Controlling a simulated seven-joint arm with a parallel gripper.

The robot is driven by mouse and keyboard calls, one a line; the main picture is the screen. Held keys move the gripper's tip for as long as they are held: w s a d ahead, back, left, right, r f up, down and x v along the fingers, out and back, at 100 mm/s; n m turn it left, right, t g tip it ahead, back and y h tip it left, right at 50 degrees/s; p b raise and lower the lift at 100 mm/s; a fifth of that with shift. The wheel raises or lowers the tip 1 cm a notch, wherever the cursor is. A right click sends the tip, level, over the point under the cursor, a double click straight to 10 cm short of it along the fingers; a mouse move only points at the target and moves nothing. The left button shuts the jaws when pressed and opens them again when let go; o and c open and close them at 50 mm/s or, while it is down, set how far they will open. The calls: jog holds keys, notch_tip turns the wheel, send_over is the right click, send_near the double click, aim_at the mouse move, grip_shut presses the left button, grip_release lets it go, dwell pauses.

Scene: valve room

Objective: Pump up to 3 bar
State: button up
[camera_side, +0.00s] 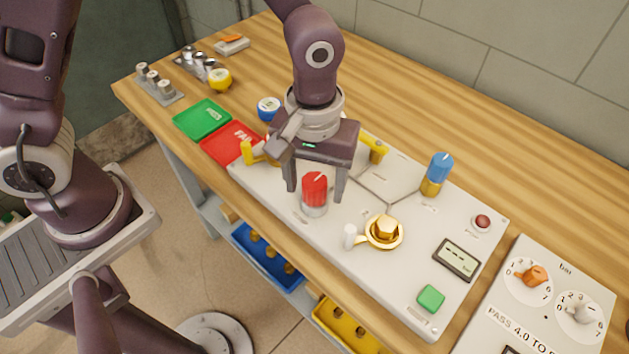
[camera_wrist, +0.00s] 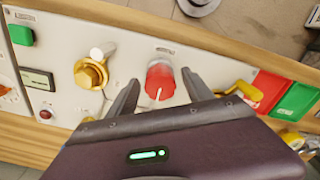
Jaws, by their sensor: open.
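My gripper (camera_side: 315,195) is open, with its fingers on either side of a red knob (camera_side: 314,187) on the white panel (camera_side: 292,214). In the wrist view the red knob (camera_wrist: 160,82) sits between the two fingertips (camera_wrist: 158,88); I cannot tell whether they touch it. The knob has a white pointer line. A small display (camera_side: 457,259) on the panel shows dashes and a faint unit. A brass hex fitting (camera_side: 384,231) with a white-tipped lever is to the right of the red knob. A green button (camera_side: 431,298) and a dark red button (camera_side: 482,222) are at the panel's right end.
A blue-topped brass valve (camera_side: 437,172) and yellow levers (camera_side: 376,149) rise from the panel. Another panel (camera_side: 545,310) with an orange knob (camera_side: 532,275) is at the right. Green (camera_side: 202,118) and red (camera_side: 229,143) trays lie left.

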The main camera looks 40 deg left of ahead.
jog(key=shift+f, duration=0.3)
grip_shut()
jog(key=shift+m, duration=0.3)
jog(key=m, duration=0.3)
jog(key=shift+m, duration=0.4)
jog(key=m, duration=0.4)
jog(key=shift+m, duration=0.3)
jog(key=m, duration=0.8)
jog(key=shift+m, duration=0.5)
